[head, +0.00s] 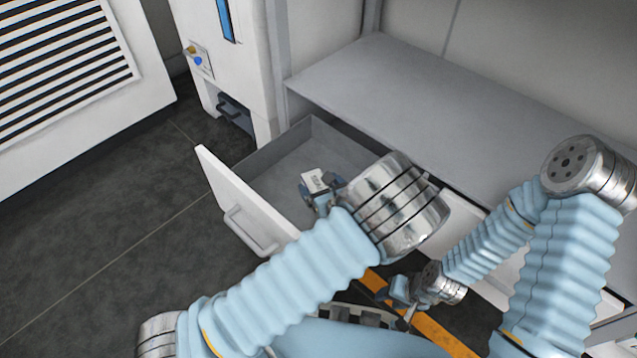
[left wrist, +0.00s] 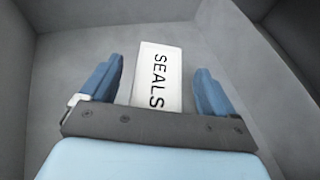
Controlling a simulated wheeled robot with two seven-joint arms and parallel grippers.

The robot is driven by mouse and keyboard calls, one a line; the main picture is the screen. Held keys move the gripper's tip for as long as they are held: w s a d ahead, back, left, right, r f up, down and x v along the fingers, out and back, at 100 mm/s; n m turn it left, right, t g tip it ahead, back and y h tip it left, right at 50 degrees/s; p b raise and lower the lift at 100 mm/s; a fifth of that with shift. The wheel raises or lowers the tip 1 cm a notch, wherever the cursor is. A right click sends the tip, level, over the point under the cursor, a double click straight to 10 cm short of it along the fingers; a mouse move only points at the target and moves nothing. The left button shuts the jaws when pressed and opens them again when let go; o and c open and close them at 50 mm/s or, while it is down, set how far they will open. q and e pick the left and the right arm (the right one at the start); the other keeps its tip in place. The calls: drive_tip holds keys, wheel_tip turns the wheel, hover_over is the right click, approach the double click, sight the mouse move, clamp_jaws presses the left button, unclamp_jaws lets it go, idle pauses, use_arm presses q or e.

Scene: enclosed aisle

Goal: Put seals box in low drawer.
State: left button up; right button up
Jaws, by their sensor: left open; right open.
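The seals box (head: 314,180) is small and white with black lettering. It is inside the open low drawer (head: 272,158), a grey tray with a white front. In the left wrist view the box (left wrist: 158,75) reads SEALS and lies between the fingers, with a gap on each side. My left gripper (head: 320,193) is inside the drawer at the box, its blue fingers open (left wrist: 152,88). Whether the box touches the drawer floor is hard to tell. My right gripper (head: 403,300) is open and empty, low in front of the cabinet.
A grey shelf top (head: 430,100) extends behind and right of the drawer. A white cabinet (head: 225,60) stands at the back left, and a louvred panel (head: 65,60) at far left. Dark floor (head: 110,220) left of the drawer is clear.

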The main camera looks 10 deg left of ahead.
use_arm(q)
drive_tip(key=p+v, duration=0.2)
drive_tip(key=v, duration=0.8)
drive_tip(key=shift+s+d+r, duration=0.15)
drive_tip(key=shift+s, duration=0.1)
drive_tip(key=shift+c, duration=0.4)
idle(0.4)
